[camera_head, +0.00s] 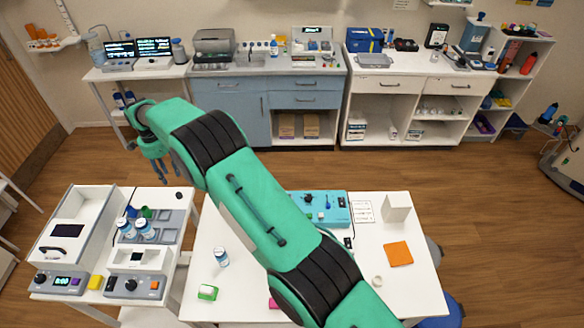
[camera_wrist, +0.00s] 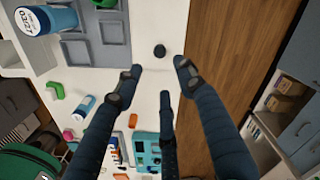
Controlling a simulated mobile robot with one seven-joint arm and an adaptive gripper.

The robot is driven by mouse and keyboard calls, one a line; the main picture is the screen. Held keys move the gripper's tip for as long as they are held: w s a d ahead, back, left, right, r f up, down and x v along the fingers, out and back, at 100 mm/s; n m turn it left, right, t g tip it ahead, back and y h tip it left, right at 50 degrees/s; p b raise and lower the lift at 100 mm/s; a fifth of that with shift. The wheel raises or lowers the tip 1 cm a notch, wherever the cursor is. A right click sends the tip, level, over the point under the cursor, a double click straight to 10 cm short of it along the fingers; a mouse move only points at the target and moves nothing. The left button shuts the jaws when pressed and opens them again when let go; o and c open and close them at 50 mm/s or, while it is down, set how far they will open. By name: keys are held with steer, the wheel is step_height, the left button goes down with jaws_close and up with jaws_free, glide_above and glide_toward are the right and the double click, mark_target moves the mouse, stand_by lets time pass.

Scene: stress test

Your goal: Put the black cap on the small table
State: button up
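The black cap (camera_head: 179,195) is a small dark round piece. It lies on the white top near the right edge of the left table (camera_head: 180,262), beside a grey tray. It also shows in the wrist view (camera_wrist: 159,51), just beyond the fingertips, with white surface around it. My gripper (camera_head: 162,172) is above the far part of the left table, left of the cap in the head view. In the wrist view my gripper (camera_wrist: 160,83) has its fingers spread, with nothing between them, and it does not touch the cap.
The left table carries white-and-blue bottles (camera_head: 145,229), a grey tray (camera_head: 172,218) and devices with knobs (camera_head: 134,286). The middle table (camera_head: 385,290) holds a teal box (camera_head: 325,205), an orange square (camera_head: 398,253) and a bottle (camera_head: 221,257). Open wooden floor lies behind both tables.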

steer(key=d+r+n+t, duration=0.2)
steer(key=d+r+n, duration=0.1)
steer(key=d+r, duration=2.6)
steer(key=s+d+r+n+y, duration=0.1)
steer(key=s+d+r, duration=0.4)
steer(key=d+r, duration=0.45)
steer(key=s+d+r+n+t, duration=0.1)
steer(key=s+d+r, duration=0.1)
steer(key=s+d, duration=0.65)
steer(key=s+d+r+n+t, duration=0.1)
steer(key=s+d+r, duration=0.2)
steer(key=s+d, duration=0.6)
steer(key=s+d+f+n, duration=0.1)
steer(key=s+d+f, duration=0.1)
steer(key=s+d, duration=0.2)
steer(key=s+d+f+n+t, duration=0.1)
steer(key=s+d, duration=0.3)
steer(key=s, duration=0.5)
steer(key=s+d+f+n+h, duration=0.1)
steer(key=s+d+f, duration=0.2)
steer(key=s, duration=0.3)
steer(key=shift+s+d+f+t, duration=0.15)
steer(key=shift+d+f+t, duration=0.2)
steer(key=shift+d, duration=0.1)
